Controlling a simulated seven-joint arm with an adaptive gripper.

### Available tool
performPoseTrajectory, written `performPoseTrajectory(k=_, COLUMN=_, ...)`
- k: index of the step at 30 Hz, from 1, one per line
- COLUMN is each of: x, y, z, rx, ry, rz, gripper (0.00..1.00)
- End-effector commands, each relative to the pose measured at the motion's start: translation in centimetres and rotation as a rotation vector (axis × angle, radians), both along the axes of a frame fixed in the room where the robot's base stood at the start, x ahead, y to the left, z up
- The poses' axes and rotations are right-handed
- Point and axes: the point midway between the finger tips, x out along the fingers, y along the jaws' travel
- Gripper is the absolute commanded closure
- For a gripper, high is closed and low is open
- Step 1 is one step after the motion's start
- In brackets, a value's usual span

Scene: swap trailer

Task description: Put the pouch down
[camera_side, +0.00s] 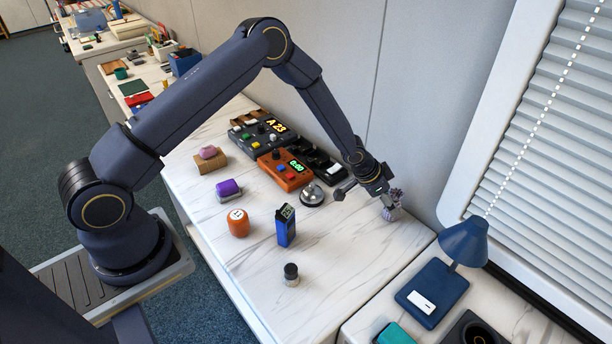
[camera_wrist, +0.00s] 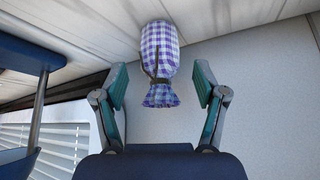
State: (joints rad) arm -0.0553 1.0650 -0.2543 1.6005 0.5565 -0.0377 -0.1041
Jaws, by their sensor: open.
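The pouch is purple-and-white checked cloth, tied at its neck with a dark cord. In the wrist view the pouch (camera_wrist: 160,50) lies in the gap between the fingertips, its gathered neck toward my palm and its round end against the white marbled counter. My gripper (camera_wrist: 161,78) is open, with a visible gap on each side of the pouch. In the side view my gripper (camera_side: 387,194) points down at the counter's back edge near the wall. The pouch (camera_side: 393,213) shows just below it, small and partly hidden by the fingers.
A silver dome (camera_side: 312,195) and an orange device (camera_side: 285,170) stand left of my gripper. A blue box (camera_side: 286,226), an orange round timer (camera_side: 238,223) and a small dark-capped jar (camera_side: 291,274) stand nearer the front. A blue lamp (camera_side: 463,240) is at right. The counter (camera_side: 345,245) before the pouch is clear.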

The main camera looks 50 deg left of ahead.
Motion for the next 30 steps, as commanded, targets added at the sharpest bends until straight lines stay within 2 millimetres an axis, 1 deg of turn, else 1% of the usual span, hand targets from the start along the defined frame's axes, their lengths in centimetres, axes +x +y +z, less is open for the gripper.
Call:
performPoseTrajectory(k=1, x=-0.6, y=0.4, z=1.2, rx=0.001, ry=-0.003, rz=0.000, gripper=0.29)
performPoseTrajectory(k=6, x=-2.4, y=1.3, z=4.2, rx=0.001, ry=-0.003, rz=0.001, gripper=0.29)
performPoseTrajectory(k=14, x=-3.8, y=2.1, z=7.1, rx=0.009, ry=-0.002, rz=0.003, gripper=0.29)
performPoseTrajectory(k=17, x=-4.3, y=3.1, z=9.8, rx=0.046, ry=-0.007, rz=0.021, gripper=0.29)
performPoseTrajectory(k=20, x=-5.9, y=5.1, z=14.7, rx=0.110, ry=-0.011, rz=0.065, gripper=0.29)
performPoseTrajectory(k=21, x=-6.9, y=6.0, z=17.0, rx=0.137, ry=-0.010, rz=0.092, gripper=0.29)
performPoseTrajectory(k=23, x=-9.0, y=7.4, z=20.4, rx=0.172, ry=-0.007, rz=0.139, gripper=0.29)
performPoseTrajectory(k=24, x=-10.7, y=8.2, z=22.5, rx=0.189, ry=-0.005, rz=0.171, gripper=0.29)
performPoseTrajectory(k=26, x=-13.4, y=9.3, z=25.4, rx=0.204, ry=0.001, rz=0.222, gripper=0.29)
performPoseTrajectory(k=27, x=-15.3, y=9.9, z=27.1, rx=0.208, ry=0.004, rz=0.256, gripper=0.29)
performPoseTrajectory(k=29, x=-18.5, y=10.7, z=29.3, rx=0.205, ry=0.011, rz=0.304, gripper=0.29)
performPoseTrajectory(k=30, x=-20.7, y=11.1, z=30.5, rx=0.196, ry=0.016, rz=0.335, gripper=0.29)
